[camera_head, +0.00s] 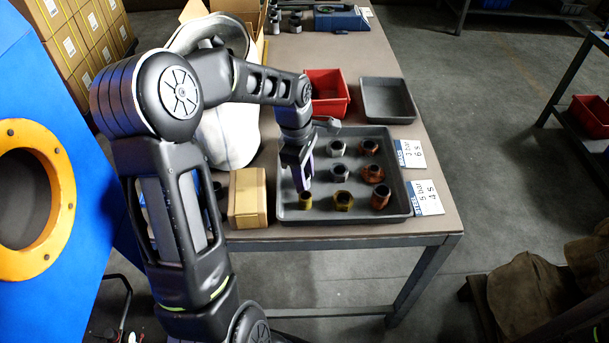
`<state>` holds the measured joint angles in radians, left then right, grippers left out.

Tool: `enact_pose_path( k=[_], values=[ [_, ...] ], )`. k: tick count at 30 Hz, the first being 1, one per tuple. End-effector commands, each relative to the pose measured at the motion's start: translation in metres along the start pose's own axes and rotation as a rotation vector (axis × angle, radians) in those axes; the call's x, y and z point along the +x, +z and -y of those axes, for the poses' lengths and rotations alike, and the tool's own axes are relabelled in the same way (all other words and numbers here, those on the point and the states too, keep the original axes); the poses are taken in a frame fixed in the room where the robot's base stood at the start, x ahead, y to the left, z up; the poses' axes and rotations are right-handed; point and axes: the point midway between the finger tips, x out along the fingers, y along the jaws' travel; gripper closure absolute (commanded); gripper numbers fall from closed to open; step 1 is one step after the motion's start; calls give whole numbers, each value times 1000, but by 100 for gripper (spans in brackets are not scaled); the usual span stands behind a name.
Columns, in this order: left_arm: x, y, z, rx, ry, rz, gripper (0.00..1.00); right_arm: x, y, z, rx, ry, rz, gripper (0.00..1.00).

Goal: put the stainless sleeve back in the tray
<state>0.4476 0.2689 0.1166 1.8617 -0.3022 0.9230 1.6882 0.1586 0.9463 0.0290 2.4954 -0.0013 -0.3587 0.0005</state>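The dark grey tray (402,211) lies on the table with metal fittings standing in rows. My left gripper (302,187) points down over the tray's left side, just above or at a small brass piece (305,201). Its arm hides part of the tray's left side. Whether its fingers hold anything is not visible. My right gripper is out of view.
Rust-coloured fittings (373,174) fill the tray's right side. A cardboard box (247,198) stands left of the tray. Behind are a red bin (328,92) and an empty grey tray (388,100). Labelled cards (427,197) lie at the right table edge. The blue machine (75,110) stands left.

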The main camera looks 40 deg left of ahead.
Motion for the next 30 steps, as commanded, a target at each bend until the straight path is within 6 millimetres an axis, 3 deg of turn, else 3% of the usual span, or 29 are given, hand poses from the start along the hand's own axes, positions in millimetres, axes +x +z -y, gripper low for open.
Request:
enact_pose_path(
  k=[10, 16, 30],
  values=[
    [-1, 0, 0, 0, 0, 0, 52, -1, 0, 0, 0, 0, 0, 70],
    [-13, 1, -1, 0, 3, 0, 52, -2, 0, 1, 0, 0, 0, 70],
    [-103, 0, -1, 0, 4, -1, 52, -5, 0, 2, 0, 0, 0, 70]
  ],
)
